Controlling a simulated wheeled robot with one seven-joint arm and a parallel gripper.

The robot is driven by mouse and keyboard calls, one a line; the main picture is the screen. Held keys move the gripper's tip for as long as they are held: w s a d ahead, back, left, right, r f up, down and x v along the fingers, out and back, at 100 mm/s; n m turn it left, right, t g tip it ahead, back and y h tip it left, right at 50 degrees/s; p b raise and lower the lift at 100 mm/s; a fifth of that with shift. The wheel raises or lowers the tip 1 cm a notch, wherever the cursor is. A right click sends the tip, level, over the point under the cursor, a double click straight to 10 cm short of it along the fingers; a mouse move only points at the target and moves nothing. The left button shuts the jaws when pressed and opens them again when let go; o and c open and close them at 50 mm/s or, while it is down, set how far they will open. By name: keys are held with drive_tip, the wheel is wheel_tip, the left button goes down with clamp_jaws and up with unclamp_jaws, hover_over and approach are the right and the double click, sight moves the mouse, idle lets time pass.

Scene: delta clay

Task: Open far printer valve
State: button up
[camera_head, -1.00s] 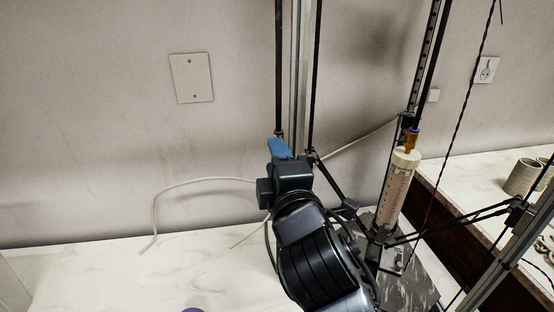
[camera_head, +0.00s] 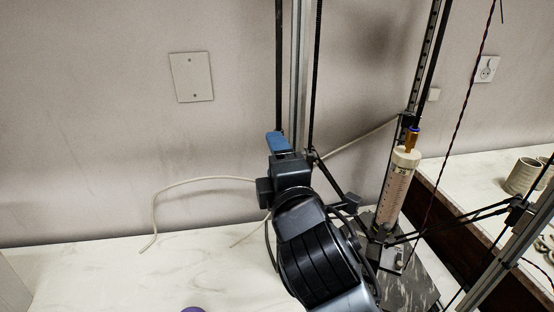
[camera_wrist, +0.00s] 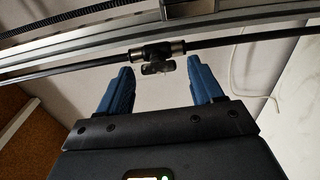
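In the wrist view a small dark T-shaped valve (camera_wrist: 157,52) with metal end fittings sits in line on a dark tube, with a short handle below its body. My gripper (camera_wrist: 163,68) is open, its blue fingers spread on either side of the valve handle. The handle appears between and slightly beyond the fingertips; I cannot tell whether anything touches. In the head view my gripper (camera_head: 278,141) is at the far upright of the printer (camera_head: 297,70), and my arm hides the valve.
A syringe-like clay cylinder (camera_head: 397,185) stands upright on the printer, right of my arm. Thin black rods (camera_head: 455,220) and a twisted cable (camera_head: 462,125) cross the right side. A white cable (camera_head: 190,181) lies along the wall. The white table at left is mostly clear.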

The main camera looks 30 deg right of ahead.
drive_tip(key=b+v, duration=0.2)
drive_tip(key=v, duration=0.5)
drive_tip(key=shift+s, duration=0.4)
drive_tip(key=shift+a+r, duration=0.1)
drive_tip(key=s+f+m+g+y, duration=0.2)
drive_tip(key=s+f+m+y, duration=0.3)
drive_tip(key=s+f, duration=0.9)
drive_tip(key=s+d+m, duration=0.2)
drive_tip(key=s+m, duration=0.8)
drive_tip(key=s, duration=0.8)
drive_tip(key=shift+f+g, duration=0.3)
drive_tip(key=shift+f, duration=0.1)
drive_tip(key=shift+s, duration=0.15)
